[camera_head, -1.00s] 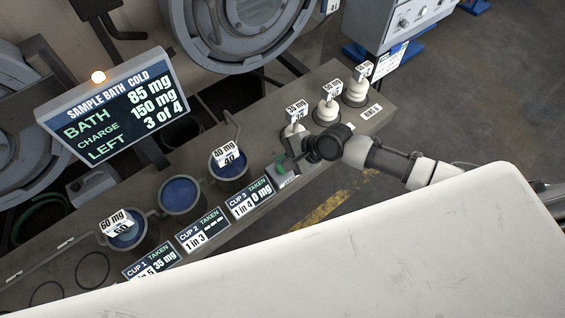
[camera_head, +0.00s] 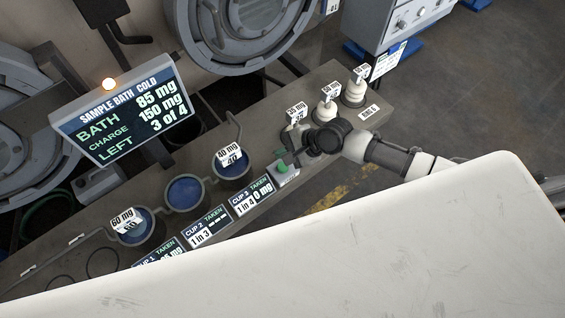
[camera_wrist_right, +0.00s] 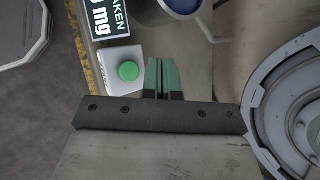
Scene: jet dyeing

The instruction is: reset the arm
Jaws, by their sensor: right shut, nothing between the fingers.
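My right gripper (camera_head: 286,155) reaches in from the right over the bench, just behind the green button box (camera_head: 285,174). In the right wrist view its green fingers (camera_wrist_right: 161,77) are pressed together with nothing between them. The round green button (camera_wrist_right: 128,71) on its pale box lies to the left of the fingertips and apart from them in that view. My left gripper is not in view.
Cups with blue liquid (camera_head: 185,191) sit left of the gripper, behind label plates (camera_head: 252,195). Grey floor (camera_head: 470,100) lies right.

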